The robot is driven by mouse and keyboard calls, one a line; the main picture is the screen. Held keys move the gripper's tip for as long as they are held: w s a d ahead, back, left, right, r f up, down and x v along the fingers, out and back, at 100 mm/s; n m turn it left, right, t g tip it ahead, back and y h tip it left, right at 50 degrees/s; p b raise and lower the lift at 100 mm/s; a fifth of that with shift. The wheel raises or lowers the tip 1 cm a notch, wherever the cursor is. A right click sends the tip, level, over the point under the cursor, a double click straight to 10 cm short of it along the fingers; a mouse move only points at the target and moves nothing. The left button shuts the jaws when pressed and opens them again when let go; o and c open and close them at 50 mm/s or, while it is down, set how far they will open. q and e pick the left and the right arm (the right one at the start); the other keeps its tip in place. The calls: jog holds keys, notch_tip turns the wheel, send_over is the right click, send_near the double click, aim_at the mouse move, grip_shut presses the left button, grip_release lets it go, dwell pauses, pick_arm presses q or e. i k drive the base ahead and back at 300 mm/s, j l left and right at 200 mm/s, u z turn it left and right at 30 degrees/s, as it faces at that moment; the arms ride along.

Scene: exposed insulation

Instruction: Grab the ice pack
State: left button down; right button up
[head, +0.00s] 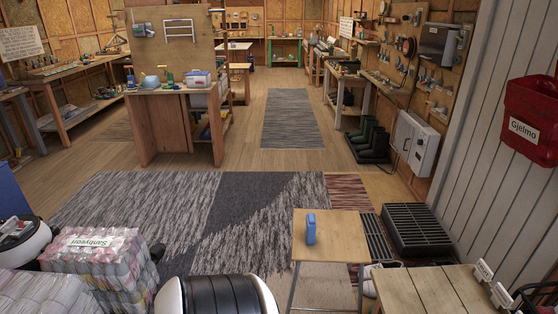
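A blue ice pack (311,229) stands upright on a small wooden table (340,224) near the bottom middle of the head view. It looks like a flat bottle-shaped block with a narrower top. Nothing touches it except the tabletop. Neither of my grippers can be made out in the head view, so nothing shows of their fingers.
Wrapped bundles (95,240) stand at the lower left. A slatted wooden table (432,292) is at the lower right, near a black grated box (416,230). A workbench (175,115) stands further back.

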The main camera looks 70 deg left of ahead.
aim_at(310, 226)
jog(key=u, duration=2)
